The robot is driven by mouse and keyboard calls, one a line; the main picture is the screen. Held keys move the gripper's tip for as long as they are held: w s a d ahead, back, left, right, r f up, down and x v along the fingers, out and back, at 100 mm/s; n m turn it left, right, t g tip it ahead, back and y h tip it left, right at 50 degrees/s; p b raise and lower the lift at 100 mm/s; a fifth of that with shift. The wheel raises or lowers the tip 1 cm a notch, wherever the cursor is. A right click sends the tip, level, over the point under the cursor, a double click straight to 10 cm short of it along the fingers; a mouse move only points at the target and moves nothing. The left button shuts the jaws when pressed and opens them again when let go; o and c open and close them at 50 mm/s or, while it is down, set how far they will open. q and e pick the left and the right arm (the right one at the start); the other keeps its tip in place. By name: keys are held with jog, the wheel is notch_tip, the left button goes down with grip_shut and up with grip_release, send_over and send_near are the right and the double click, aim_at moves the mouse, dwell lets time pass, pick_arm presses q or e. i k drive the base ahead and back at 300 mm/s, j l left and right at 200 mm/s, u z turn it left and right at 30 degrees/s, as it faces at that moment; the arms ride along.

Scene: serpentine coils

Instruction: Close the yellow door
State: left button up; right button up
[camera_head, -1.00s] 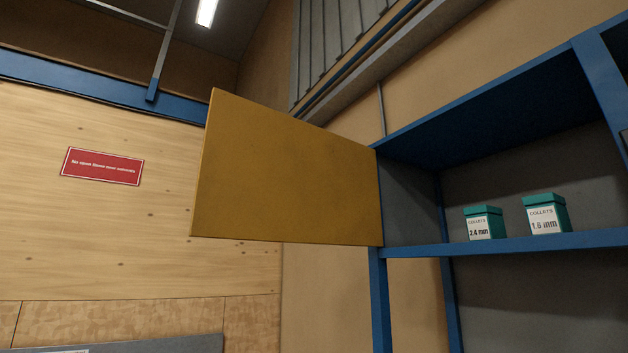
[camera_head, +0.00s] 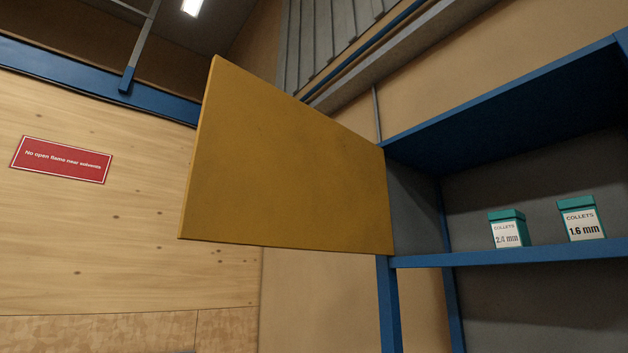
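The yellow door (camera_head: 285,165) is a flat panel standing wide open. Its right edge meets the left side of a blue-framed shelf unit (camera_head: 520,259), and its free edge is at the left, toward me. Nothing touches the door in this view. Neither of my grippers is in view.
Two teal and white collet boxes, one marked 2.4 mm (camera_head: 508,229) and one marked 1.6 mm (camera_head: 581,219), stand on the shelf in the open compartment. A red sign (camera_head: 61,159) is on the wooden wall (camera_head: 90,240) at the left. The space before the door looks clear.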

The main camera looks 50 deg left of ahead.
aim_at(268, 169)
jog(key=j+z, duration=0.1)
jog(key=j, duration=0.95)
jog(key=k+j, duration=0.15)
jog(key=j, duration=0.85)
jog(key=i+z, duration=0.05)
